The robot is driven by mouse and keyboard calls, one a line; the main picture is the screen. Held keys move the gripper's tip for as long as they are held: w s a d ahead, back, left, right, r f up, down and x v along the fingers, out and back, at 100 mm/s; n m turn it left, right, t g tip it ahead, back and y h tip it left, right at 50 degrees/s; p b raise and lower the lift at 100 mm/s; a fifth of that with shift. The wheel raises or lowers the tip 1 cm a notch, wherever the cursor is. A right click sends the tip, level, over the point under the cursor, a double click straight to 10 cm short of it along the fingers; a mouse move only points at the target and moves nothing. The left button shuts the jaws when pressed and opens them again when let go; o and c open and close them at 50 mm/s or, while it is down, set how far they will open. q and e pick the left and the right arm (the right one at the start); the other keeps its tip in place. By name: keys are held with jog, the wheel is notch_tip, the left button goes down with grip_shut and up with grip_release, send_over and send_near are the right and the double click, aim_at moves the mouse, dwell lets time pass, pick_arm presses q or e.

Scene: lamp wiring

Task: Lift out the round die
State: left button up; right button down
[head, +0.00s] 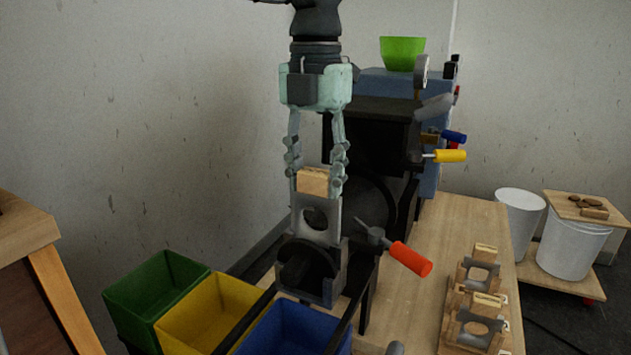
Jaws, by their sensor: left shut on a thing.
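My left gripper (316,172) points straight down and is shut on the wooden grip block (313,181) at the top of a die. The die's pale grey plate (332,230) hangs below the block and has a round hole. Its lower edge is at the dark holder (329,287) on the front of the black machine. I cannot tell whether the plate is still inside the holder's slot or just clear of it. My right gripper is not in view.
A lever with a red-orange handle (411,259) juts out close to the right of the die. Green (152,290), yellow (207,315) and blue (290,335) bins stand in front. Similar wooden-topped dies sit in a rack (455,325) on the bench (425,285).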

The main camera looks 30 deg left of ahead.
pick_arm(q)
jog(key=shift+r, duration=2.85)
